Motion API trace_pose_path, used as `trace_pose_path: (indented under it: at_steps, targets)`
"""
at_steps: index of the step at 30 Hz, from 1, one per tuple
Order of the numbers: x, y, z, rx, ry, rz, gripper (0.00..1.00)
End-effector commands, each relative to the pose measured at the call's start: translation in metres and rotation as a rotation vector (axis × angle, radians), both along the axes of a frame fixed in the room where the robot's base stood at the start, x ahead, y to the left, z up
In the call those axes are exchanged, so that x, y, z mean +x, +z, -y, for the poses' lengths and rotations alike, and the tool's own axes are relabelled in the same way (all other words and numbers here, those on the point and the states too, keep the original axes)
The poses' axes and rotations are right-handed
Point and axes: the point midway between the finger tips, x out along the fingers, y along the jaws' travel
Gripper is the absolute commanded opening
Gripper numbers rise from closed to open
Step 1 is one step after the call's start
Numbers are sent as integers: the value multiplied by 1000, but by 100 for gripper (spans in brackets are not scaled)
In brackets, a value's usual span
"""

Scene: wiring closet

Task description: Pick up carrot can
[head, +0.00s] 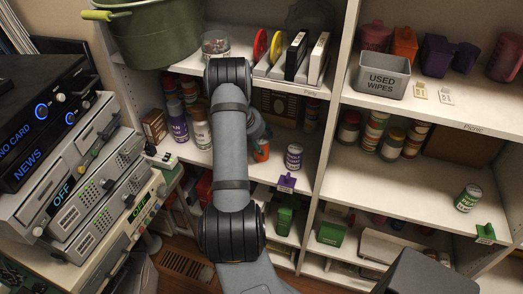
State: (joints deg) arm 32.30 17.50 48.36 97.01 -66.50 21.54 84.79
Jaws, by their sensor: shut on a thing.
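A small orange can (261,151), which fits the carrot can, is on the middle shelf left of the purple-and-white can. Its label is too small to read. My gripper (260,138) is at the can's top, partly hidden behind my own arm, and is shut on it. I cannot tell whether the can still touches the shelf.
A purple-and-white can (294,157) stands close on the right. Several cans, one of them white (201,133), stand at the left. The right middle shelf (400,185) has a wide bare stretch and a green-labelled can (467,198). A USED WIPES bin (380,80) stands above.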

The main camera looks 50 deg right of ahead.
Motion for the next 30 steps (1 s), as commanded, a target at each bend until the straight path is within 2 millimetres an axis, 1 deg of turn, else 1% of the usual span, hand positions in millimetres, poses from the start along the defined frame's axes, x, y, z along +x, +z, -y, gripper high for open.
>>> trace_pose_path:
  at_steps: [2, 12, 25, 29, 30]
  targets:
    - [1, 0, 0, -1, 0, 1, 20]
    - [1, 0, 0, -1, 0, 1, 0]
    - [1, 2, -1, -3, 1, 2, 0]
    - [-1, 6, -6, -3, 0, 3, 0]
    - [-2, 12, -7, -5, 0, 4, 0]
